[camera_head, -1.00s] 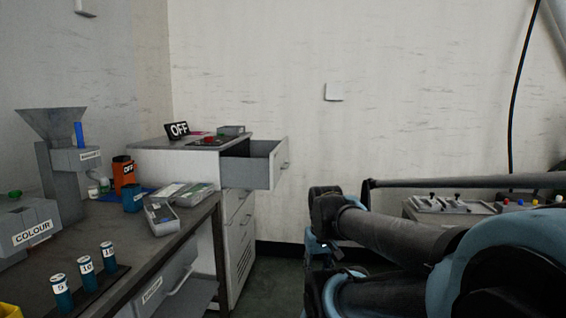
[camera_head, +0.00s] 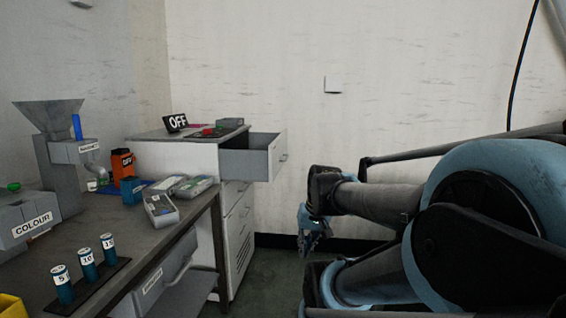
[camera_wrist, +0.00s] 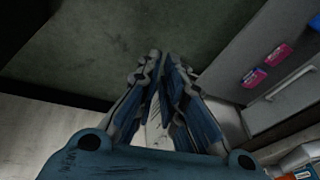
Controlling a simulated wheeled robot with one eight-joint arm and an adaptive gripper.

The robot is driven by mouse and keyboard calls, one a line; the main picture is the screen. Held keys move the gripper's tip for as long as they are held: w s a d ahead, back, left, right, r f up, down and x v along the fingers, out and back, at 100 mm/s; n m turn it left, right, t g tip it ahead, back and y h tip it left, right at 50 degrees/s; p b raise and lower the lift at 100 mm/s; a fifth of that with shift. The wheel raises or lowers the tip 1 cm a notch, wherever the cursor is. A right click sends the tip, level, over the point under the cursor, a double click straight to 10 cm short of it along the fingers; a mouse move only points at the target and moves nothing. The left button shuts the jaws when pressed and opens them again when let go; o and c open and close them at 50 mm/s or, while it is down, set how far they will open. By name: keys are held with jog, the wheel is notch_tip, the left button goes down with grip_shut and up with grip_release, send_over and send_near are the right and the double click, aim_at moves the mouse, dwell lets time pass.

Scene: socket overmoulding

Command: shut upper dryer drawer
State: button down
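The upper dryer drawer (camera_head: 262,160) is pulled out to the right from the top of the white dryer cabinet (camera_head: 180,155), with its grey inside side wall showing. Its front and handle face right. The drawers below it (camera_head: 238,215) sit flush. My gripper (camera_head: 306,246) hangs to the right of the drawer front and lower, apart from it, pointing down. In the wrist view my gripper (camera_wrist: 161,56) has its fingertips close together with nothing visible held. A grey front with a bar handle (camera_wrist: 290,86) shows at the right there; I cannot tell which drawer it is.
A dark bench (camera_head: 150,235) with a colour unit (camera_head: 30,220), numbered blue vials (camera_head: 87,265) and grey boxes (camera_head: 162,209) stands at the left. An OFF sign (camera_head: 177,122) stands on the cabinet top. Floor between cabinet and arm is clear.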

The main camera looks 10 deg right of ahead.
jog(key=w+a+r+m+t+y, duration=0.15)
jog(key=w+r, duration=0.25)
jog(key=w, duration=0.6)
jog(key=w+a+r+m+t+y, duration=0.1)
jog(key=w+r+t+y, duration=0.15)
jog(key=w, duration=0.65)
jog(key=w+a+r+m+t+y, duration=0.15)
jog(key=w+r, duration=0.25)
jog(key=w, duration=0.6)
jog(key=w+d+m+t+y, duration=0.1)
jog(key=w+d+m+t, duration=0.15)
jog(key=w+d, duration=0.4)
jog(key=w+d+m+t, duration=0.2)
jog(key=w+d+m, duration=0.1)
jog(key=w, duration=0.6)
jog(key=w+d+m+t+y, duration=0.1)
jog(key=w+d+m+t, duration=0.2)
jog(key=w, duration=0.4)
jog(key=s+a+x, duration=0.1)
jog(key=x, duration=1.1)
jog(key=shift+w+a+r+n, duration=0.2)
jog(key=shift+a+n, duration=0.2)
jog(key=shift+n, duration=0.05)
